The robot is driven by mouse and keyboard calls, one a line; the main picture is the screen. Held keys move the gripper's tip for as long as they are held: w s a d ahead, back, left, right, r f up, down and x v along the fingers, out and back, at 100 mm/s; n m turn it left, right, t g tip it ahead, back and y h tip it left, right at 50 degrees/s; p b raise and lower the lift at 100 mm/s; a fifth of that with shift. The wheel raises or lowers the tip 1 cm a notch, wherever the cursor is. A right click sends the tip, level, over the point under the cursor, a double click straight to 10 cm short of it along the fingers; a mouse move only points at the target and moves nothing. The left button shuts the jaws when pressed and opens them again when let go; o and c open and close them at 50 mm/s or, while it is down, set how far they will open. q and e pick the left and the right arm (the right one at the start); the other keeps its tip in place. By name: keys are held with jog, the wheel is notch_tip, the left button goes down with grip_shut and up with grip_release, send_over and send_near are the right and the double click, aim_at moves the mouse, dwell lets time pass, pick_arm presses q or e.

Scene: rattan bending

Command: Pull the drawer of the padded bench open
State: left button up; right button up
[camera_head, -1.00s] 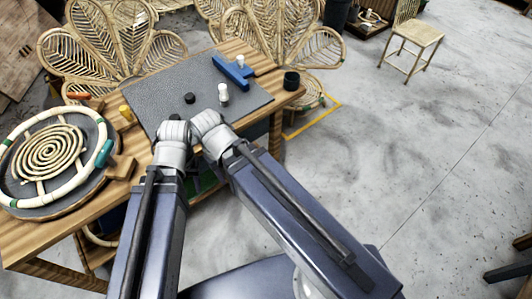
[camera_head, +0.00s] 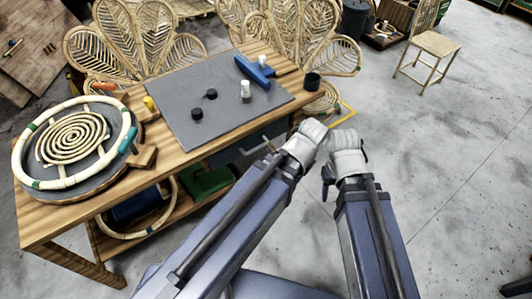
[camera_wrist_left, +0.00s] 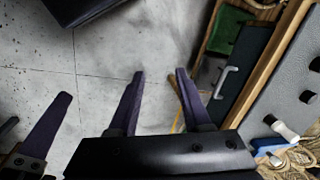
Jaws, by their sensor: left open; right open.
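The padded bench (camera_head: 170,157) is a wooden table with a grey pad (camera_head: 175,112) on top. Its dark drawer (camera_head: 232,154) sits under the front edge, partly hidden by my left arm. In the left wrist view, the drawer front (camera_wrist_left: 246,72) has a pale bar handle (camera_wrist_left: 224,83). I see no clear gap at the drawer. My left gripper (camera_wrist_left: 160,74) is open and empty, its fingers left of the handle and apart from it. My right gripper (camera_head: 328,180) shows only as dark parts beside its wrist, off the bench's right front; its fingertips are unclear.
A rattan ring with a spiral (camera_head: 75,140) lies on the bench's left. Black pucks, a white peg (camera_head: 245,90) and a blue tool (camera_head: 255,70) lie on the pad. A dark cup (camera_head: 312,81) stands at the right corner.

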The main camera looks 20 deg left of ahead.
pick_arm(q)
jog(key=w+a+f+m+t+y+b, duration=0.2)
jog(key=w+a+f+t+y+b, duration=0.2)
jog(key=w+f+b, duration=0.6)
jog(key=w+a+f+m+t+y+b, duration=0.1)
jog(key=w+a+f+t+y+b, duration=0.4)
jog(key=b, duration=2.1)
jog(key=w+a+f, duration=0.3)
jog(key=w+f, duration=0.1)
jog(key=f, duration=0.2)
jog(key=shift+w+a+f+m+y, duration=0.25)
jog(key=shift+w+a+m+y, duration=0.15)
